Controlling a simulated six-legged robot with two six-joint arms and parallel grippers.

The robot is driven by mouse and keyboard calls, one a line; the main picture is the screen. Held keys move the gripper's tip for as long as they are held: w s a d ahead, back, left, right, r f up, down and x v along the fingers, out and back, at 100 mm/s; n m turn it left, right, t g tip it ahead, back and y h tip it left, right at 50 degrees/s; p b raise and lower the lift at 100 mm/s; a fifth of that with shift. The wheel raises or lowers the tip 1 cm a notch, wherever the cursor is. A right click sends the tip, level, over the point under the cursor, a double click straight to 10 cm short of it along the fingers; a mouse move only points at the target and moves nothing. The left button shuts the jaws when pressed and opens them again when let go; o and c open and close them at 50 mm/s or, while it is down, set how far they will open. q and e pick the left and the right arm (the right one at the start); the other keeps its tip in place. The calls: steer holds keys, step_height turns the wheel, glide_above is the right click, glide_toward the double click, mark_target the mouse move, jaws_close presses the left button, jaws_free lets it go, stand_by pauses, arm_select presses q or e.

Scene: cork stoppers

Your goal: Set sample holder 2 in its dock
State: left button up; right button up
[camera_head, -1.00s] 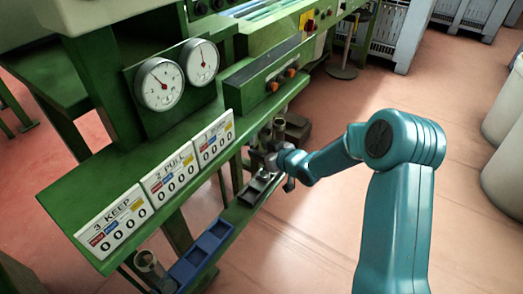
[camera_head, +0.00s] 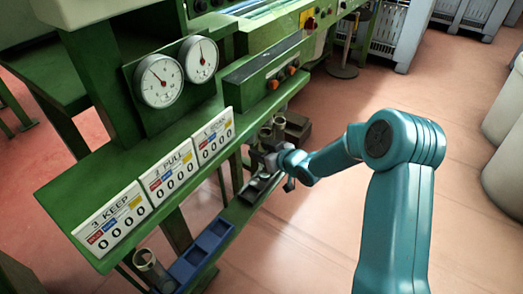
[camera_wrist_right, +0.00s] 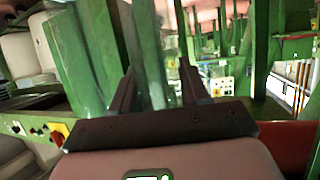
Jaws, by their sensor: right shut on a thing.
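My right gripper (camera_head: 270,160) is at the rail beside the green machine, its arm coming in from the right. It is shut on a clear cylindrical sample holder (camera_wrist_right: 148,60), which stands between the fingers in the right wrist view. In the head view the gripper is small and partly hides what it holds; I cannot read a number on the holder. A dark grey dock (camera_head: 246,198) lies on the green rail just below the gripper. A blue dock (camera_head: 190,270) with square recesses is further down the rail. My left gripper is not in view.
Another clear cylinder (camera_head: 152,268) stands at the near end of the rail, left of the blue dock. Label cards (camera_head: 168,172) and two dials (camera_head: 160,80) are on the machine above. A brown block (camera_head: 297,127) sits behind the gripper.

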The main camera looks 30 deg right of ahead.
steer(key=shift+f+b, duration=0.35)
steer(key=shift+f, duration=0.1)
steer(key=o, duration=1.1)
steer(key=shift+o, duration=0.2)
steer(key=p+v, duration=0.4)
steer(key=v, duration=1.2)
steer(key=shift+s, duration=0.15)
steer(key=shift+a+f, duration=0.1)
